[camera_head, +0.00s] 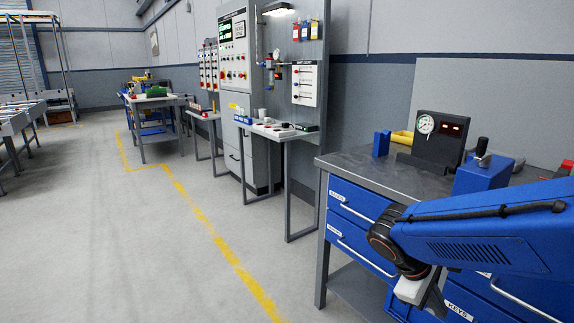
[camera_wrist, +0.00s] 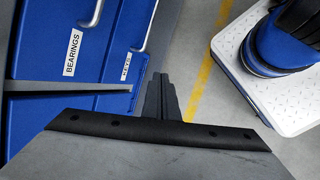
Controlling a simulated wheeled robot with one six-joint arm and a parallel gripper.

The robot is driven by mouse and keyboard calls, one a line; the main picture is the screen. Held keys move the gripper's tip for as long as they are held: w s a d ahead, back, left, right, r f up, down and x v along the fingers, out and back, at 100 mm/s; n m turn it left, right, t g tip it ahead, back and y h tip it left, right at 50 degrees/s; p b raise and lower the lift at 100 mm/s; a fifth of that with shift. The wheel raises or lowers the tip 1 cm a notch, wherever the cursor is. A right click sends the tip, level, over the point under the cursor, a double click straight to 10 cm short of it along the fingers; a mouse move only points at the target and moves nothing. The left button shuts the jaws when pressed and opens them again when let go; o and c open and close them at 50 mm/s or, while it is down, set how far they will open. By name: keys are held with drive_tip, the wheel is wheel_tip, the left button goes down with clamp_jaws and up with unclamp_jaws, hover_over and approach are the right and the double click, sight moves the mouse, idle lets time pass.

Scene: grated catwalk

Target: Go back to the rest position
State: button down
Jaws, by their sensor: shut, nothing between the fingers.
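My gripper (camera_wrist: 160,80) points down in front of the blue drawers of a workbench. Its dark fingers are together with nothing between them in the wrist view. In the head view my gripper (camera_head: 436,302) hangs at the lower right, below my blue arm, close to the drawer fronts. The drawers (camera_wrist: 92,42) carry labels, one reading BEARINGS, and have pale bar handles. I cannot tell the exact gap between the fingers and the drawers.
The grey workbench top (camera_head: 365,171) holds a black gauge box (camera_head: 438,138), a blue vise-like block (camera_head: 483,172) and a yellow bin (camera_head: 402,137). A control cabinet (camera_head: 234,60) and side tables stand farther back. Open floor (camera_head: 110,230) lies left of the yellow line (camera_head: 209,226).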

drive_tip(key=s+a+r+m+t+y, duration=0.4)
drive_tip(key=s+a+m+y, duration=0.1)
drive_tip(key=s+m, duration=0.3)
drive_tip(key=shift+s+a+t+y, duration=0.3)
drive_tip(key=shift+s+y, duration=0.45)
drive_tip(key=shift+y, duration=0.15)
idle(0.3)
